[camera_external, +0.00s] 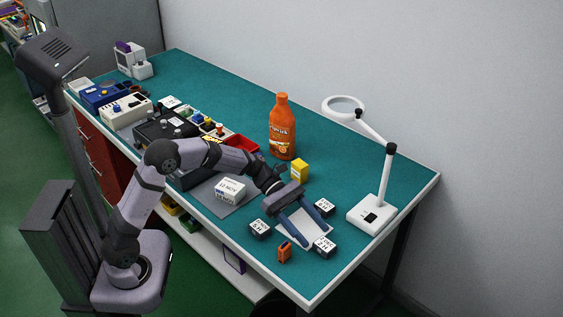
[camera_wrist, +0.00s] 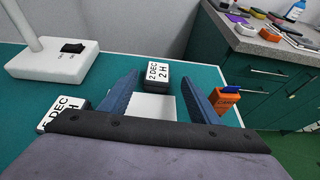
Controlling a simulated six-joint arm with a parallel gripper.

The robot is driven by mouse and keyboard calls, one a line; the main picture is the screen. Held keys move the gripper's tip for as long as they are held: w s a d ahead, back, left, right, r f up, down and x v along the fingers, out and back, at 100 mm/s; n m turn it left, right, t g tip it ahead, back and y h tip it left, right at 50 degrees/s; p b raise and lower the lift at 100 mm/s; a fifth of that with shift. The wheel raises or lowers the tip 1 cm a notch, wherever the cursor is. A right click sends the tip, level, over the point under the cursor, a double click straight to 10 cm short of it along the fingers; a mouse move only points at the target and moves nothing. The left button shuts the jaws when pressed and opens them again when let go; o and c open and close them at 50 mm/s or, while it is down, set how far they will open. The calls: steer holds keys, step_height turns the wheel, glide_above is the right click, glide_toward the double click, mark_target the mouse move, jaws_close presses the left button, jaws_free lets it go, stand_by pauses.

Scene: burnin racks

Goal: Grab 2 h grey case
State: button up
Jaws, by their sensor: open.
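The case marked "2 DEC 2 H" (camera_wrist: 157,72) has a white label on top and dark grey sides. It stands straight ahead in the wrist view, and in the external view it is the dark case (camera_external: 324,247) at the near right. My gripper (camera_external: 311,240) is open and low over the table. In the wrist view its two blue fingers (camera_wrist: 159,82) point at this case, one toward each side. I cannot tell whether the tips reach past its near face. No contact is clear, and nothing is held.
Another labelled case (camera_wrist: 62,113) is left of my fingers; a third (camera_external: 260,229) stands left in the external view. A white sheet (camera_wrist: 153,107) lies between the fingers. An orange item (camera_wrist: 227,100) is close right. The lamp base (camera_external: 371,214) stands farther off. The table edge lies beyond the case.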

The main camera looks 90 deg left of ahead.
mark_target(323, 242)
steer(key=shift+x, duration=2.8)
steer(key=shift+w+a, duration=0.1)
steer(key=shift+a, duration=0.05)
steer(key=c, duration=1.2)
